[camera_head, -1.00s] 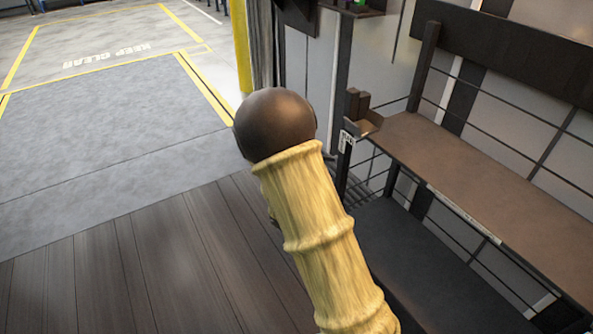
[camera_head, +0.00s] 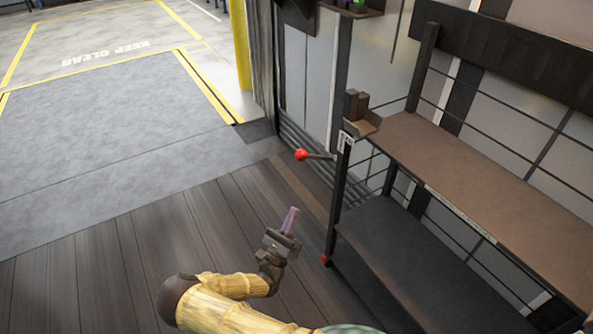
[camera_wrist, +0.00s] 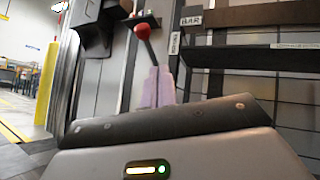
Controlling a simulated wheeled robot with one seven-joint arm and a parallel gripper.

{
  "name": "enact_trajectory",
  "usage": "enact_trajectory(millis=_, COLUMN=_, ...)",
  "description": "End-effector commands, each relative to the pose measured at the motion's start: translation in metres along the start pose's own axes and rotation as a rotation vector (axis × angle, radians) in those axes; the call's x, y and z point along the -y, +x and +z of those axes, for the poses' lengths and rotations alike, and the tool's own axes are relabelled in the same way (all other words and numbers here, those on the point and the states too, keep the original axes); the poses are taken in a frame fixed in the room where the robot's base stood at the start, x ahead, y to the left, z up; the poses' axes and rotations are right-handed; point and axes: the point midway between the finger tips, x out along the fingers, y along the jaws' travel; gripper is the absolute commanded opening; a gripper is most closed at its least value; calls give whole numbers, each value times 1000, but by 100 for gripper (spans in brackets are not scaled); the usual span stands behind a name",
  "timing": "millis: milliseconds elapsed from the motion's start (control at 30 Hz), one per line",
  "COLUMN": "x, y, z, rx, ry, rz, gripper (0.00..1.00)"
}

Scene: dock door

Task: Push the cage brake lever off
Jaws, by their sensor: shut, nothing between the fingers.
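The cage brake lever (camera_head: 318,156) is a dark rod with a red ball knob (camera_head: 301,155). It sticks out to the left from the cage's near corner post in the head view. In the wrist view the red knob (camera_wrist: 142,31) shows beyond my fingertips, and the rod's lower end is hidden behind them. The cage (camera_head: 425,140) is a dark frame with brown and black shelves. My gripper (camera_head: 291,217) has pinkish fingers, shut and empty. It is below the knob in the head view, apart from it. The fingers also show in the wrist view (camera_wrist: 158,88).
A small red part (camera_head: 325,259) sits low on the cage post. Brown blocks (camera_head: 356,104) stand on the cage's upper shelf corner. A yellow post (camera_head: 241,45) stands by the door edge. The wooden floor (camera_head: 120,270) to the left is clear.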

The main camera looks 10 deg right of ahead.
Motion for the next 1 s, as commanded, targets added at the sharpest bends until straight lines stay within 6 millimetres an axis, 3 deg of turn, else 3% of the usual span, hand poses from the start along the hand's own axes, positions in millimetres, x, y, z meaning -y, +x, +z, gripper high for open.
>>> enact_trajectory(millis=133, x=-17, y=-12, z=10, rx=93, ry=4, rz=83, gripper=0)
enact_trajectory(millis=567, x=-18, y=-9, z=10, rx=94, ry=3, rz=84, gripper=0)
enact_trajectory(millis=767, x=-19, y=13, z=11, rx=93, ry=3, rz=81, gripper=0)
enact_trajectory(millis=1000, x=-23, y=54, z=14, rx=92, ry=4, rz=80, gripper=0)
